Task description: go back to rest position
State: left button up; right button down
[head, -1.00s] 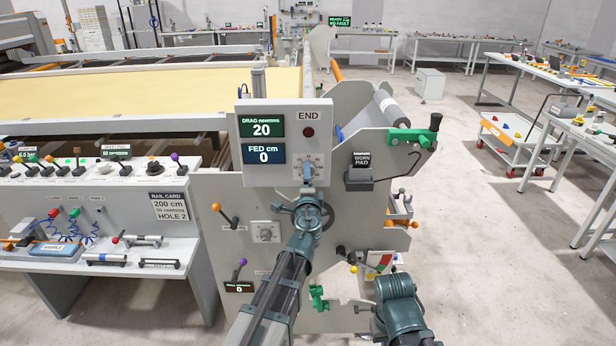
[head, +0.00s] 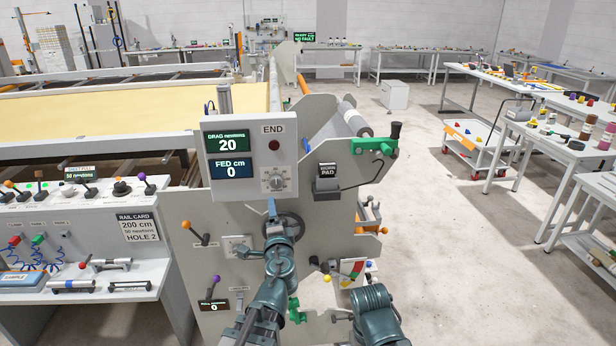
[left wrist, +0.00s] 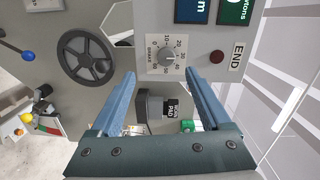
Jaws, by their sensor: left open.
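My left gripper (head: 271,208) is in front of the end panel of the machine, just below the control box (head: 223,178). In the left wrist view my left gripper (left wrist: 163,86) has its two blue fingers spread with nothing between them. The brake dial (head: 279,180) is on the control box, apart from the fingertips; the left wrist view shows the dial (left wrist: 167,53) beyond the gap. The box reads drag 20 newtons and fed 0 cm. My right arm shows at the bottom of the head view, but its gripper cannot be made out.
A dark handwheel (head: 298,226) is right behind my left gripper. A green crank (head: 372,147) and a worn pad holder (head: 327,184) jut out to the right. A console (head: 70,205) with levers is at left. Open floor (head: 440,270) lies to the right.

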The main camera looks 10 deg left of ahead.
pick_arm(q)
jog(key=s+d+f+n+g, duration=0.3)
jog(key=s+f+n+g, duration=0.55)
jog(key=f, duration=0.45)
jog(key=s+d+f+g+h, duration=0.2)
jog(key=s+d+f+g, duration=0.2)
jog(key=s+d, duration=0.2)
jog(key=s+d+f+g+h, duration=0.2)
jog(key=s+d+f+g, duration=0.2)
jog(key=s+d, duration=0.3)
jog(key=s, duration=0.3)
jog(key=shift+s+n+h, duration=0.15)
jog(key=shift+n+h, duration=0.2)
jog(key=shift+h, duration=0.05)
